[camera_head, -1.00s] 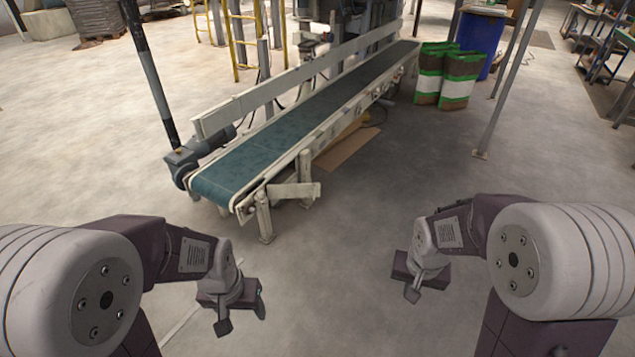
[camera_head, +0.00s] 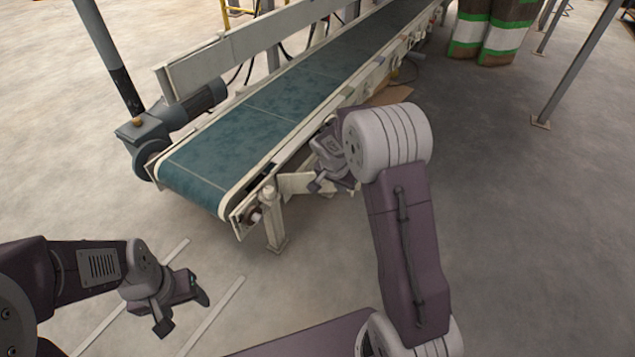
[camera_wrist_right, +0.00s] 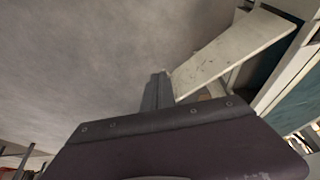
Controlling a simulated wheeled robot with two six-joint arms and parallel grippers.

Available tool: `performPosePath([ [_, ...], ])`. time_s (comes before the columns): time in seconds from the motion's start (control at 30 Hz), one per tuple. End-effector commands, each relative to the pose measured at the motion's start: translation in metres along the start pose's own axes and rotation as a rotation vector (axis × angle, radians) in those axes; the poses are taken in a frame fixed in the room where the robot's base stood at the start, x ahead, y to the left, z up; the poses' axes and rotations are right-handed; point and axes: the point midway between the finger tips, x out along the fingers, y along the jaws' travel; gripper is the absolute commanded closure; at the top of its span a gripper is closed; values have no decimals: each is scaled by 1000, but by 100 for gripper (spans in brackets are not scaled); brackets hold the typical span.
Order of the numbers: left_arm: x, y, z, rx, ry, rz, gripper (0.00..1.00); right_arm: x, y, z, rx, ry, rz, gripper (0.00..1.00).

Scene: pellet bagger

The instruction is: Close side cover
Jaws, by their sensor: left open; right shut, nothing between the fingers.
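The side cover (camera_head: 294,183) is a pale plate that stands out from the near side of the conveyor, low by its front leg. In the right wrist view the cover (camera_wrist_right: 238,54) slants from upper right down to my fingers. My right gripper (camera_head: 318,184) is at the cover and hides part of it in the head view. Its shut fingers (camera_wrist_right: 157,92) are empty and lie at the cover's outer end; I cannot tell whether they touch it. My left gripper (camera_head: 184,312) is open and empty over the floor, left of and in front of the conveyor.
The conveyor belt (camera_head: 230,140) runs from front left to far right, with a motor (camera_head: 165,125) and dark post (camera_head: 105,60) on its left. Green and white bags (camera_head: 503,38) and a grey post (camera_head: 580,70) stand at the right.

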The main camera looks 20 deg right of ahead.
Motion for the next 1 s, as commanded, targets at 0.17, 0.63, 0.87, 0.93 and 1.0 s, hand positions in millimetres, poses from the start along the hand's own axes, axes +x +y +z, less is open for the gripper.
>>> performPosePath([
  [0.17,1,0,0,0,0,0,37,3,0,-1,4,2,1,100],
  [0.63,54,-1,6,0,0,0,37,98,0,2,3,0,1,100],
  [0.87,64,-1,7,0,0,0,37,114,0,-26,5,3,0,100],
  [0.93,66,-1,7,0,0,0,37,115,0,-32,4,2,1,100],
  [1.0,66,-1,7,0,0,0,37,115,0,-36,3,2,0,100],
])
